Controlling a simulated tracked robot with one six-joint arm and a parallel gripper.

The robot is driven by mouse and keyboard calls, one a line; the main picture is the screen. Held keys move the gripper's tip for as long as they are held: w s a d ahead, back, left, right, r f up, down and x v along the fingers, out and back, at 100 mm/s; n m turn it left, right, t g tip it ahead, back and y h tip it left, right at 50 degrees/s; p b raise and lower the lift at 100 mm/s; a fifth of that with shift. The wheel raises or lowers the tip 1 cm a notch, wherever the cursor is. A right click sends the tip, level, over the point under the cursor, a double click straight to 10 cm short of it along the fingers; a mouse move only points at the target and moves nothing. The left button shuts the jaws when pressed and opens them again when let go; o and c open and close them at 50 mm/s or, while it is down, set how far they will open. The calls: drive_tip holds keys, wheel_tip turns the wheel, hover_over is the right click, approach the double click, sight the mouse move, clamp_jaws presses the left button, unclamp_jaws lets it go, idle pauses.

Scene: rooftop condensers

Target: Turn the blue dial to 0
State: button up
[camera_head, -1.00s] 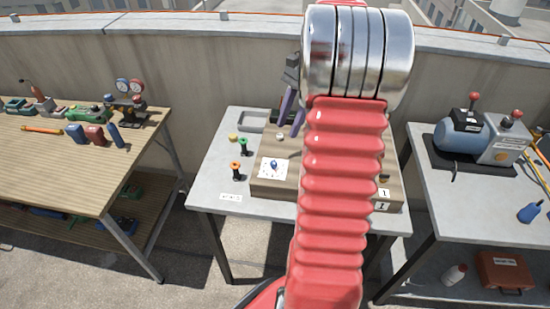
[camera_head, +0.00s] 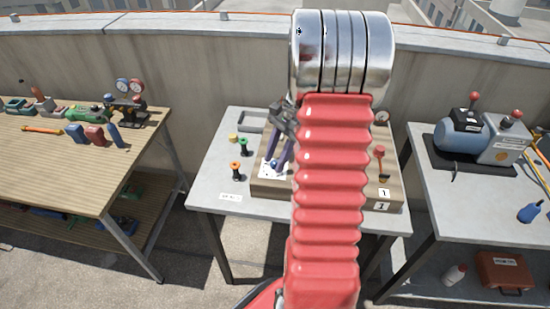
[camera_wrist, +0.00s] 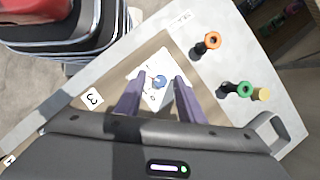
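The blue dial (camera_wrist: 159,82) sits on a white marked plate (camera_wrist: 147,66) on the wooden board (camera_head: 262,187). In the wrist view the dial shows between my two purple fingers, which are apart. My gripper (camera_wrist: 160,80) is open, with its fingertips on either side of the dial; I cannot tell whether they touch it. In the head view my gripper (camera_head: 277,163) reaches down over the plate and hides part of it. The dial's pointer and the plate's markings are too small to read.
An orange-topped peg (camera_head: 236,170) and a green-topped peg (camera_head: 243,147) stand left of the board. A red-knobbed lever (camera_head: 380,160) stands on the board's right. A grey tray (camera_head: 251,120) lies at the back of the grey table (camera_head: 222,187).

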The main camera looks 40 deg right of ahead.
drive_tip(key=shift+c, duration=0.3)
clamp_jaws()
drive_tip(key=shift+a, duration=0.25)
drive_tip(key=shift+d, duration=0.15)
